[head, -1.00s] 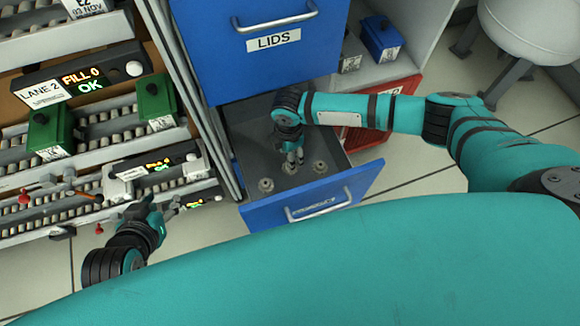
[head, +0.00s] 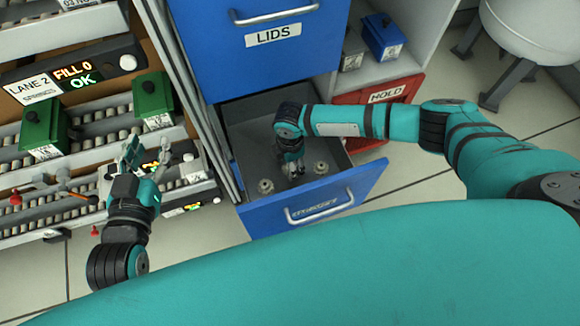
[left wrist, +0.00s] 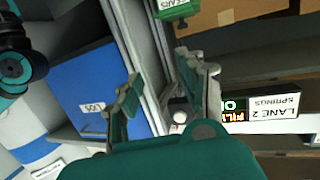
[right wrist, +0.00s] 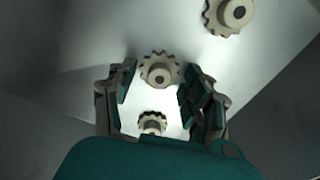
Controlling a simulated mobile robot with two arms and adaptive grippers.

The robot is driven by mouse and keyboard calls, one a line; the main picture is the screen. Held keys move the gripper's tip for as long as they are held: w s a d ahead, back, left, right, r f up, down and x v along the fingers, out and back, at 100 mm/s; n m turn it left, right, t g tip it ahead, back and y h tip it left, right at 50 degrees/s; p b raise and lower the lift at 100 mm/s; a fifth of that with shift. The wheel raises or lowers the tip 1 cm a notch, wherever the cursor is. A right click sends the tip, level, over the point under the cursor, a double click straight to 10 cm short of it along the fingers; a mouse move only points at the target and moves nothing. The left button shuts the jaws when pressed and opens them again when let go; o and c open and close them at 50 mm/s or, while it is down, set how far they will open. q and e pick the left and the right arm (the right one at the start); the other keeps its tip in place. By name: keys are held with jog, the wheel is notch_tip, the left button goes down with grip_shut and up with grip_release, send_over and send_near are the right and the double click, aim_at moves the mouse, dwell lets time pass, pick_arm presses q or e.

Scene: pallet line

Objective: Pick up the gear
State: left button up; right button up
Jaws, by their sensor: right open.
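Several grey-beige toothed gears lie on the floor of the open blue drawer (head: 368,185). In the head view one gear (head: 266,186) is left of my right gripper (head: 293,174) and another gear (head: 320,167) is right of it. In the right wrist view a gear (right wrist: 158,70) shows between the fingertips of my open right gripper (right wrist: 157,75). A second gear (right wrist: 152,123) shows lower between the fingers, and a third (right wrist: 230,14) at upper right. I cannot tell whether the fingers touch a gear. My left gripper (head: 147,156) is open and empty by the lane racks.
The closed LIDS drawer (head: 270,70) is above the open one. A red HOLD bin (head: 388,92) is behind its right side. Green bins (head: 40,128) stand on the roller lanes at left. The drawer walls stand close around my right gripper.

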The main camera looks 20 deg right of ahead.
jog(key=c, duration=0.9)
jog(key=shift+c, duration=0.2)
